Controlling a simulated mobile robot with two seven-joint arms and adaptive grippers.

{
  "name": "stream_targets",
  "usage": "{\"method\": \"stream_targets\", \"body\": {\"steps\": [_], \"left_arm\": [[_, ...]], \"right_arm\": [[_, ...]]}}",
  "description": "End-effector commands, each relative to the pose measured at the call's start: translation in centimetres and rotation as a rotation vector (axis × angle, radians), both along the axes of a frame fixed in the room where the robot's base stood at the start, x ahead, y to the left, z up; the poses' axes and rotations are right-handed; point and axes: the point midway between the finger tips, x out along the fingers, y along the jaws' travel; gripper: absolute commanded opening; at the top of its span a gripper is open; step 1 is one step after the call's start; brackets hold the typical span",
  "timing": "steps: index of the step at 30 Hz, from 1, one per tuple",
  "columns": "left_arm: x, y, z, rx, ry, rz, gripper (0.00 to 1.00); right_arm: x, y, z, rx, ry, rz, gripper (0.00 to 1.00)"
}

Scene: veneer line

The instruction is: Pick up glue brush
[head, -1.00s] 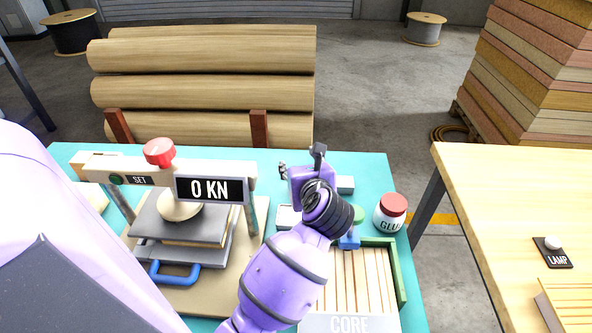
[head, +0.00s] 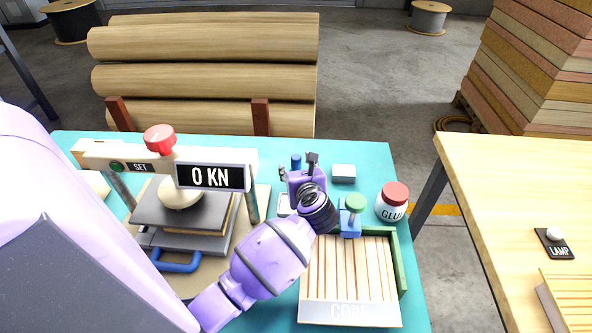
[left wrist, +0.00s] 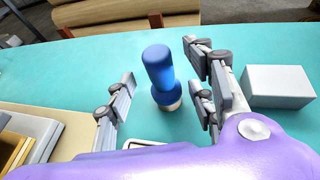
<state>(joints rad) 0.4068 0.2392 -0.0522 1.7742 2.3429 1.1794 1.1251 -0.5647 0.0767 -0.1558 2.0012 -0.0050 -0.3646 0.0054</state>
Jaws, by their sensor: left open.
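The glue brush, as I take it, is an upright blue handle with a pale lower end (left wrist: 160,75) in the left wrist view. In the head view only its blue top (head: 296,161) shows, behind my gripper. My left gripper (head: 298,170) is open, with its purple body over the teal table. In the left wrist view, its fingers (left wrist: 162,88) stand on either side of the brush, with teal gaps visible on both sides. The brush stands on the table and is not gripped. My right gripper is not in view.
A white-grey block (head: 344,173) stands right of the gripper, also in the left wrist view (left wrist: 278,87). A glue jar (head: 392,203), a blue piece with a green knob (head: 352,213) and the CORE tray (head: 350,313) lie right. The press (head: 210,177) stands left.

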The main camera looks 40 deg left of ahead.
Motion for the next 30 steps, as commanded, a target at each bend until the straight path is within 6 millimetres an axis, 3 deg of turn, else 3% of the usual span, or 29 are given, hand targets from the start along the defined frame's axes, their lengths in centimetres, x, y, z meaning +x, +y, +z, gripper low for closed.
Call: {"method": "stream_targets", "body": {"steps": [4, 13, 24, 30], "left_arm": [[1.2, 1.1, -0.6, 0.002, 0.0, -0.002, 0.5], [1.4, 1.4, -0.8, -0.001, -0.001, -0.001, 0.48], [1.4, 1.3, -0.8, -0.002, 0.0, -0.001, 0.0], [1.3, 1.3, -0.8, 0.0, 0.0, -0.001, 0.0]], "right_arm": [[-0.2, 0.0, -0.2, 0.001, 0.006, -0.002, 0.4], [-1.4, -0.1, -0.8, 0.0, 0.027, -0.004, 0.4], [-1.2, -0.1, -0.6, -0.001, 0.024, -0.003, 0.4], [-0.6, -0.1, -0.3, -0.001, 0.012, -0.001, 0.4]]}}
